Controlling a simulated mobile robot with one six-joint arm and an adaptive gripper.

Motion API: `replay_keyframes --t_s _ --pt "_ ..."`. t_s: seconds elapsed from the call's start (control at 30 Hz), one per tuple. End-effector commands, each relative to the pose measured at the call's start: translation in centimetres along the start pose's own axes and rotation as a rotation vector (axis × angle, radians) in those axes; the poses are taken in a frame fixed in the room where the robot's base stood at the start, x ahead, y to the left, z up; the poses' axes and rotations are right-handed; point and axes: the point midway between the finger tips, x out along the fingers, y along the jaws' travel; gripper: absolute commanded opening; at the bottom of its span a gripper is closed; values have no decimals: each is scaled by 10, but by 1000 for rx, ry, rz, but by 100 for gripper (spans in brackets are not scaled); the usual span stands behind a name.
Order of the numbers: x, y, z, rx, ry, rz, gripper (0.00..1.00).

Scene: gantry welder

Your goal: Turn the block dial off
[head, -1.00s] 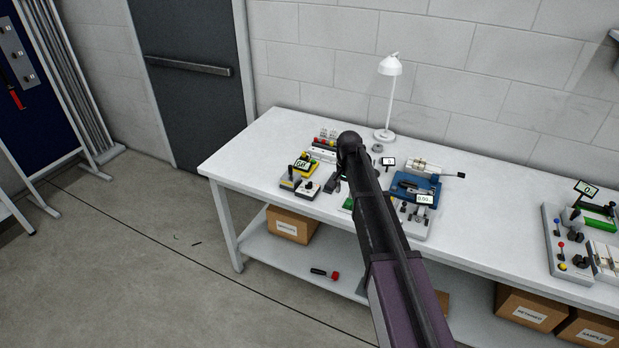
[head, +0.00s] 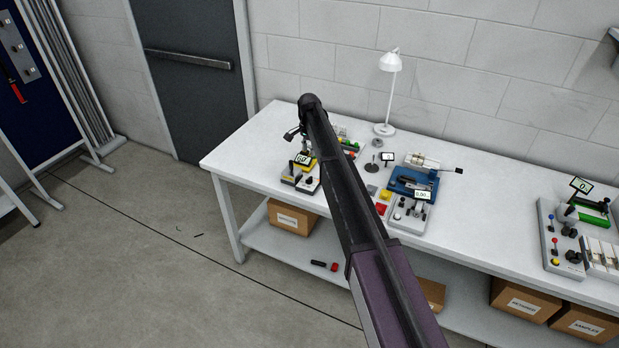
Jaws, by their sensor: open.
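A small yellow unit with a lit display (head: 303,159) stands near the left end of the white bench. In front of it are two small control boxes, one with an upright lever (head: 291,168) and one with a black round knob (head: 309,180). The knob may be the block dial; its marking is too small to read. My gripper (head: 292,134) is open and empty, above and behind the yellow unit, apart from the knob. My arm hides part of the bench behind and to the right of these units.
A blue unit (head: 408,181) and a grey control panel with a display (head: 410,208) stand right of my arm. A white lamp (head: 388,95) stands at the back. Another control station (head: 563,240) is at the far right. The bench's front left corner (head: 222,166) is clear.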

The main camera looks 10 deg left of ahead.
Motion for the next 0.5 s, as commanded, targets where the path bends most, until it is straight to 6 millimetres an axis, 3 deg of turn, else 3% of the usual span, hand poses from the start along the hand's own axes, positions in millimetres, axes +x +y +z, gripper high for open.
replay_keyframes --t_s 0.5 --pt "24 1 -1 0 0 0 50"
